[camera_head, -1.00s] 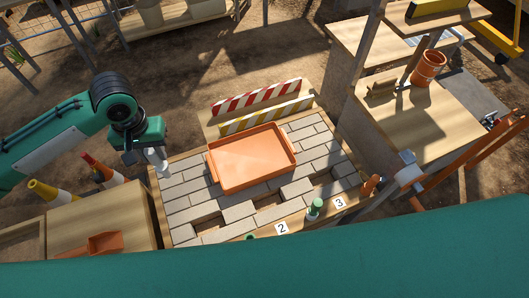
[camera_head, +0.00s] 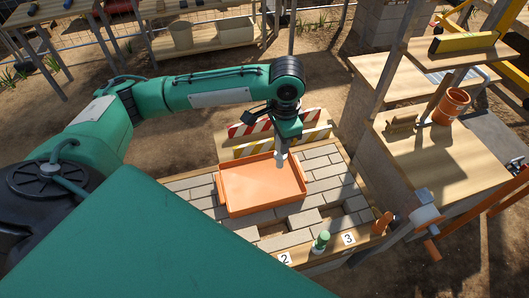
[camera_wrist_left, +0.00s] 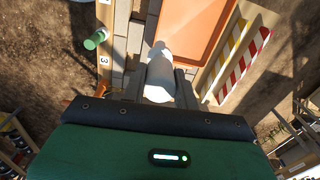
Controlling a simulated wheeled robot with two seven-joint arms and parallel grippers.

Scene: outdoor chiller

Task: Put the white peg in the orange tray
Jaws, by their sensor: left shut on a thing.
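The orange tray (camera_head: 255,187) lies on the grey paving blocks and looks empty in the head view. My left gripper (camera_head: 283,147) is over the tray's far right corner, pointing down. It is shut on the white peg (camera_head: 281,160), which hangs below the fingers. In the left wrist view the white peg (camera_wrist_left: 160,72) sits between the fingers, its far end close to the corner of the orange tray (camera_wrist_left: 195,25). I cannot tell the exact height of the peg over the tray. My right gripper is not in view.
Red-white and yellow-white striped barriers (camera_head: 272,132) stand just behind the tray. A green peg (camera_head: 320,241) stands at the front edge by number labels 2 and 3. An orange peg (camera_head: 382,222) stands to its right. A wooden workbench (camera_head: 445,150) is on the right.

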